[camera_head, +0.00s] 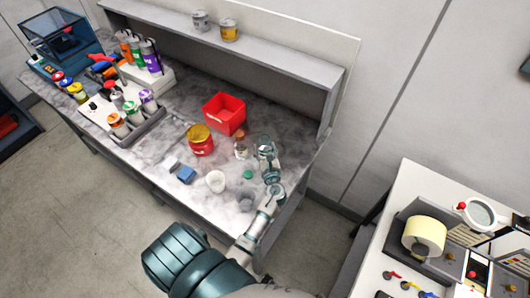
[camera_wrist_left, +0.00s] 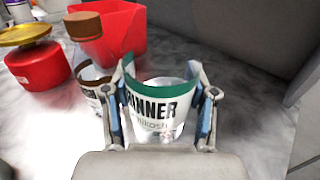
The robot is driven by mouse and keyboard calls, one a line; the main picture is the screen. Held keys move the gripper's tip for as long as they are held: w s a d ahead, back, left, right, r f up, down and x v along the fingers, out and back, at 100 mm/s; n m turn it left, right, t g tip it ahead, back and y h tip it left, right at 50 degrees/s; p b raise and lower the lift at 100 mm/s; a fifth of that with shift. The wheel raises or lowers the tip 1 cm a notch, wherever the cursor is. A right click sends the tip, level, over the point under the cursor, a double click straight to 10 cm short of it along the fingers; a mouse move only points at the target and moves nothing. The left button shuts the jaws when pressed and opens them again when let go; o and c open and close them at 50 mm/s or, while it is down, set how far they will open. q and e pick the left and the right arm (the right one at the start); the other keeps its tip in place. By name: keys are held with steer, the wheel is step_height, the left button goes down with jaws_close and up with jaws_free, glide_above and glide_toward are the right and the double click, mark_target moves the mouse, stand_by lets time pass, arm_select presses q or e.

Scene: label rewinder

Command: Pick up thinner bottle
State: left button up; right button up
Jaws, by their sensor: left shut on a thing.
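The thinner bottle (camera_wrist_left: 160,112) has a white label with dark lettering and a green band along its top edge. My left gripper (camera_wrist_left: 162,78) has one finger on each side of it and is shut on it. In the head view my left gripper (camera_head: 269,160) is at the right end of the workbench, and the bottle is partly hidden there by the fingers. I cannot tell whether the bottle touches the bench. My right gripper is not in view.
A brown-capped bottle (camera_head: 241,148) stands just left of my gripper. A red bin (camera_head: 225,113) and a red jar with a yellow lid (camera_head: 200,140) are further left. A white cup (camera_head: 216,181) and a green round piece (camera_head: 248,174) are nearer. The shelf (camera_head: 270,55) runs behind.

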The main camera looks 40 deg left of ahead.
mark_target(268, 147)
arm_select(q)
steer(key=shift+r, duration=0.6)
steer(key=d+r, duration=0.2)
steer(key=r, duration=0.1)
steer(key=shift+p, duration=0.3)
steer(key=shift+r, duration=0.25)
steer(key=shift+a+f, duration=0.1)
steer(key=shift+a, duration=0.35)
steer(key=shift+a+f, duration=0.15)
steer(key=shift+a, duration=0.25)
steer(key=shift+d, duration=0.1)
steer(key=shift+d+r, duration=0.2)
steer(key=shift+d, duration=0.35)
steer(key=shift+d+r, duration=0.1)
steer(key=shift+d, duration=0.05)
steer(key=shift+a+f, duration=0.2)
steer(key=shift+a, duration=0.35)
steer(key=shift+d, duration=0.25)
steer(key=shift+d+r, duration=0.1)
steer(key=shift+d, duration=0.05)
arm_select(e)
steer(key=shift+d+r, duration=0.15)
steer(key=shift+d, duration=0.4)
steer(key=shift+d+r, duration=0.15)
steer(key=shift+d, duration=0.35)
